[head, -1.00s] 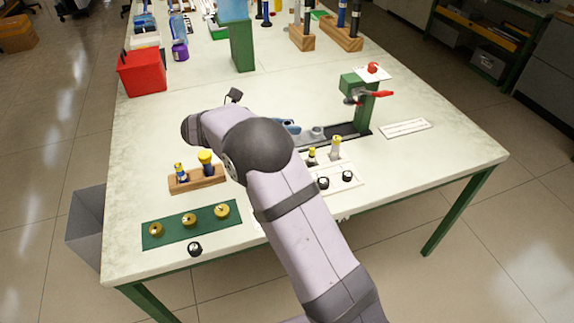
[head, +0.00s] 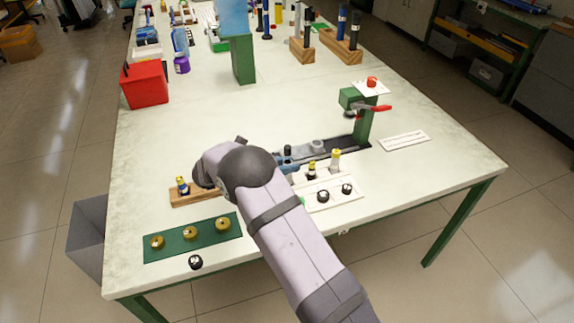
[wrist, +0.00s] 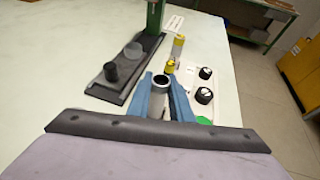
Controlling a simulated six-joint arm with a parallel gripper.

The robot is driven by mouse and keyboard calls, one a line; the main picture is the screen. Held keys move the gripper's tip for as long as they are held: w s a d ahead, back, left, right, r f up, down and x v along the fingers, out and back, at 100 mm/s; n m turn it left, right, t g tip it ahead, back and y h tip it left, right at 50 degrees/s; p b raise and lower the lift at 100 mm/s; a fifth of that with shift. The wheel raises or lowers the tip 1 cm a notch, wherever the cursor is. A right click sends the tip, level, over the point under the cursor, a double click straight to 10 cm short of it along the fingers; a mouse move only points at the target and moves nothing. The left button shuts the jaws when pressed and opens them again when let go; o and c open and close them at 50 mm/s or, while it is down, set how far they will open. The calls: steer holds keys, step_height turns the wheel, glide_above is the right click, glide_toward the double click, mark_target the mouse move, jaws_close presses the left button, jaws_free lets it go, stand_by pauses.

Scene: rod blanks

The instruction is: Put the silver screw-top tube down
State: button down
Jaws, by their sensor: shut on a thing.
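The silver screw-top tube (wrist: 160,80) stands between the blue fingers of my gripper (wrist: 161,93) in the wrist view. Its open round top faces the camera and no cap shows on it. My gripper is shut on it, and its blue fingers (head: 287,164) also show in the head view, beside the dark rail fixture and left of the white tray (head: 330,197). The tube's lower end is hidden, so I cannot tell whether it touches anything. In the head view my arm hides most of the tube.
The fixture's black post (wrist: 111,71) and grey ring (wrist: 133,51) stand close left of the tube. Black caps (wrist: 204,95) and yellow-topped tubes (wrist: 171,66) are at the white tray. A wooden block (head: 190,196) and green mat (head: 187,246) lie left.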

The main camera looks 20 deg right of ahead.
steer(key=shift+f, duration=0.25)
steer(key=shift+f, duration=0.15)
steer(key=c, duration=1.6)
jaws_free()
steer(key=b+v, duration=0.2)
steer(key=v, duration=1)
steer(key=shift+a+b, duration=0.1)
steer(key=shift+b, duration=0.3)
steer(key=shift+s, duration=0.1)
